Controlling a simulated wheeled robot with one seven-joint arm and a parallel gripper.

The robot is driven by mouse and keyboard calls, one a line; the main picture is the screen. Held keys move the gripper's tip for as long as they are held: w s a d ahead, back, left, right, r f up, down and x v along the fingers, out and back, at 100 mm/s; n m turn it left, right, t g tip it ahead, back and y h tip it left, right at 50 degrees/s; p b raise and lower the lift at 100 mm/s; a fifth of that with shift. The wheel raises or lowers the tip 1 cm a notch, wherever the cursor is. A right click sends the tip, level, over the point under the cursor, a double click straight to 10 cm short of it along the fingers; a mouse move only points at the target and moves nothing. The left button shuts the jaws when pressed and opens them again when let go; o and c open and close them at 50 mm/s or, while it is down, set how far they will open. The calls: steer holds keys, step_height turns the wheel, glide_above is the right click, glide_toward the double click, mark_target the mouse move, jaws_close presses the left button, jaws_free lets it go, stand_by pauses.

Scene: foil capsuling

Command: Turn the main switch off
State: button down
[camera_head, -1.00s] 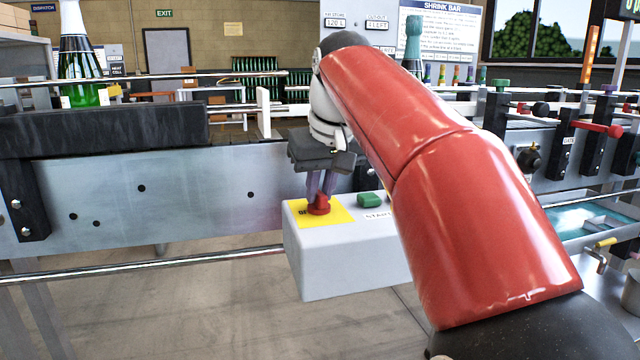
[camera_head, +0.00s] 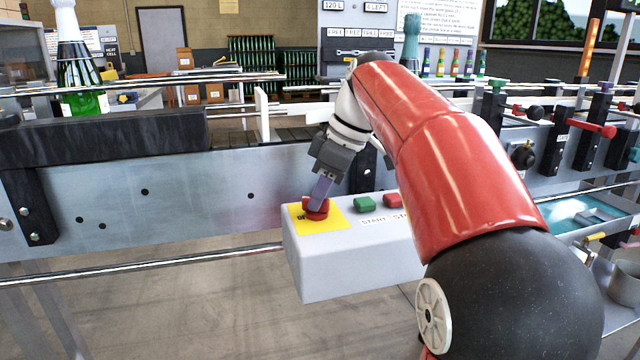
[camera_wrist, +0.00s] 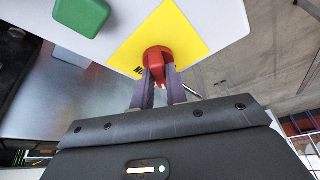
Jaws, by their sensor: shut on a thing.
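A red knob (camera_head: 316,211) stands on a yellow plate (camera_head: 335,219) at the left end of a grey control box (camera_head: 350,265); lettering beside it is partly hidden. My gripper (camera_head: 318,200) reaches down to the knob with its fingers tilted. In the wrist view, the two fingers of my gripper (camera_wrist: 158,92) are shut on the red knob (camera_wrist: 158,58), one on each side. The yellow plate (camera_wrist: 195,30) lies behind it. I cannot tell the knob's exact turn angle.
A green button (camera_head: 364,205) and a red button (camera_head: 393,200) sit right of the knob on the same box, above labels. The green button also shows in the wrist view (camera_wrist: 82,14). A metal rail (camera_head: 140,267) runs left of the box. A green bottle (camera_head: 80,70) stands at far left.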

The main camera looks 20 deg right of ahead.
steer(key=n+g, duration=0.1)
steer(key=n, duration=0.2)
steer(key=n+g, duration=0.1)
steer(key=n, duration=0.1)
steer(key=shift+w+n+y, duration=0.15)
steer(key=shift+n+y, duration=0.15)
steer(key=shift+n, duration=0.1)
stand_by(0.4)
steer(key=c, duration=1.4)
jaws_free()
